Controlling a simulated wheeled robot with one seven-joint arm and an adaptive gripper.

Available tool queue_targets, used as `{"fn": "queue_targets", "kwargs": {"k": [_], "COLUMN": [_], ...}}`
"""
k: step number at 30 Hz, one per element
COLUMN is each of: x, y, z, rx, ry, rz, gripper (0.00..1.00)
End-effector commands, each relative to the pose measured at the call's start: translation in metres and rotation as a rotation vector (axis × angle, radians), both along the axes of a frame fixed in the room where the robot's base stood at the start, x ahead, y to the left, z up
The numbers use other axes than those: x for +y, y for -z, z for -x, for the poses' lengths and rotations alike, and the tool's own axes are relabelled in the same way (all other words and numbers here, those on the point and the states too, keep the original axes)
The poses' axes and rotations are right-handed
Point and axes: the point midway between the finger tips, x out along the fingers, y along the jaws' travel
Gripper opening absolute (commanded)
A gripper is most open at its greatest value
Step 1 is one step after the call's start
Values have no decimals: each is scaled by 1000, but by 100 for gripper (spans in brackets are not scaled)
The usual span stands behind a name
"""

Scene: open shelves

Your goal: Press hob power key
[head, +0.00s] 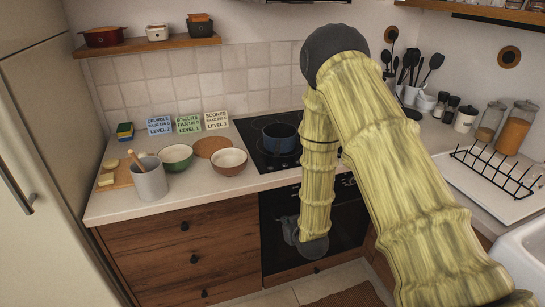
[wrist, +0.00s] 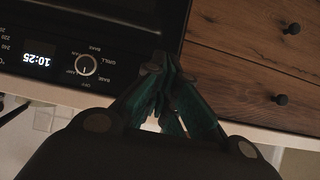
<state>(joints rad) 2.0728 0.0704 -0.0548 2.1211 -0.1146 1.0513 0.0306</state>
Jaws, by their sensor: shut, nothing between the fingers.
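The black glass hob (head: 247,128) lies in the worktop at the middle of the head view, with a dark blue pot (head: 281,138) on it. I cannot make out the power key; my arm covers the hob's right part. My gripper (head: 287,229) hangs low in front of the oven, below the worktop edge. In the wrist view my gripper (wrist: 165,65) is shut and empty, its fingertips overlapping the oven's edge by the drawers.
Wooden drawers (head: 184,255) stand left of the oven. A dish rack (head: 497,170) and jars stand at the right.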

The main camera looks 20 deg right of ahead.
Motion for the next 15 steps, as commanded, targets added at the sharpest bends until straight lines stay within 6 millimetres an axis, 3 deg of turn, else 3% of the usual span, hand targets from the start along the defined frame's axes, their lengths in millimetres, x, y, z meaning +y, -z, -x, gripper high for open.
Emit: {"fn": "queue_targets", "kwargs": {"k": [1,3,6,10,15], "x": [-3,-6,-10,-12,-13], "y": [-37,-74,-115,-144,-151], "z": [-27,-55,-82,-99,-104], "rx": [-73,-158,-248,-311,-329], "ry": [-4,-10,-15,-20,-22], "rz": [2,3,6,8,9], "gripper": [0,0,0,0,0]}}
